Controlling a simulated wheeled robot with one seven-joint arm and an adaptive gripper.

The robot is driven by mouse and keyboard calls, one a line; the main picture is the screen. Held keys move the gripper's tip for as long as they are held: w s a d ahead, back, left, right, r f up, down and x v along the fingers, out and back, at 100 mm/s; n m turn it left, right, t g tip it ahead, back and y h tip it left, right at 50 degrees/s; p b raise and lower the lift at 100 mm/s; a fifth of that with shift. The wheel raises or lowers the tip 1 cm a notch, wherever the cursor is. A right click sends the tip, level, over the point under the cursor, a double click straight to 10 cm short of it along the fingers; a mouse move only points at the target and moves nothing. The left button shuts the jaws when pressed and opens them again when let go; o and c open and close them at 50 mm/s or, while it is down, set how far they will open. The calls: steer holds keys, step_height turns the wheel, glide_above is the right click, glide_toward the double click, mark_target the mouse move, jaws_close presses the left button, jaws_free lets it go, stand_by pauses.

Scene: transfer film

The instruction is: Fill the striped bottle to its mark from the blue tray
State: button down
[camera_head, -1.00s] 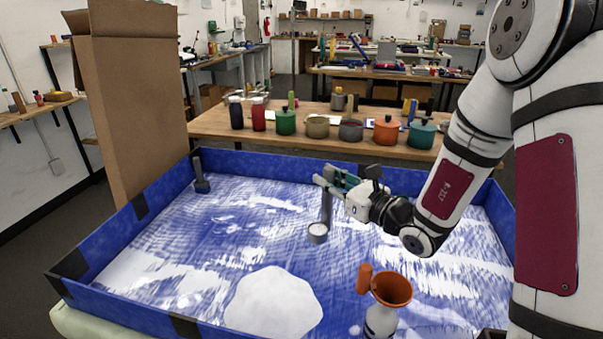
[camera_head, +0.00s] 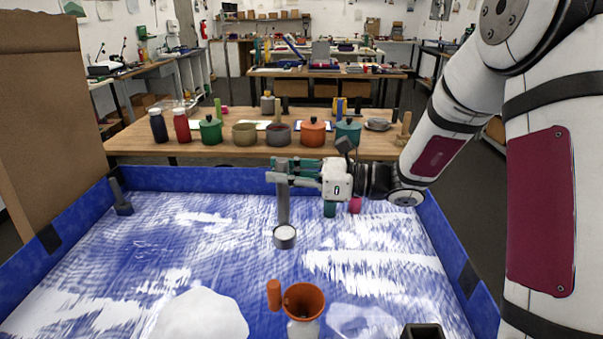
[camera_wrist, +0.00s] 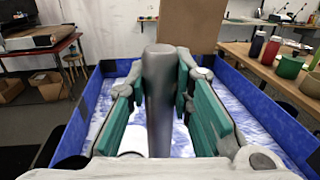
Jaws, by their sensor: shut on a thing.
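My gripper (camera_head: 283,174) is shut on the upright handle of a grey scoop (camera_head: 283,205). The handle also stands between the green finger pads in the wrist view (camera_wrist: 158,100). The scoop's cup (camera_head: 285,237) hangs low and holds white material. The blue tray (camera_head: 65,218) is partly covered with white material, with a large white mound (camera_head: 200,318) at front left. An orange funnel (camera_head: 304,300) sits on the pale bottle (camera_head: 303,329) at the front. The cup is behind the funnel and apart from it. The bottle's lower part and mark are out of view.
A dark open object (camera_head: 422,331) is at front right. A cardboard panel (camera_head: 40,110) rises at left. A wooden table (camera_head: 135,142) with several pots and jars stands behind the tray.

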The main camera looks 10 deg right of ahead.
steer(key=s+a+f+n+g+h, duration=0.1)
steer(key=s+f+n+g+h, duration=0.1)
steer(key=s+n, duration=0.3)
steer(key=s+a+f+n+g+h+p, duration=0.1)
steer(key=s+a+f+n+h, duration=0.1)
steer(key=s+n, duration=0.3)
steer(key=s+a+f+n+g+h+p, duration=0.1)
steer(key=s+n, duration=0.5)
steer(key=s, duration=0.6)
step_height(320, 180, down, 4)
steer(key=shift+a+r+g+h, duration=0.2)
steer(key=shift+a+g+h, duration=0.15)
steer(key=shift+g+h, duration=0.6)
stand_by(1.8)
steer(key=shift+s+f+t+h+p, duration=0.25)
steer(key=shift+f+t+p, duration=0.1)
steer(key=shift+p, duration=0.4)
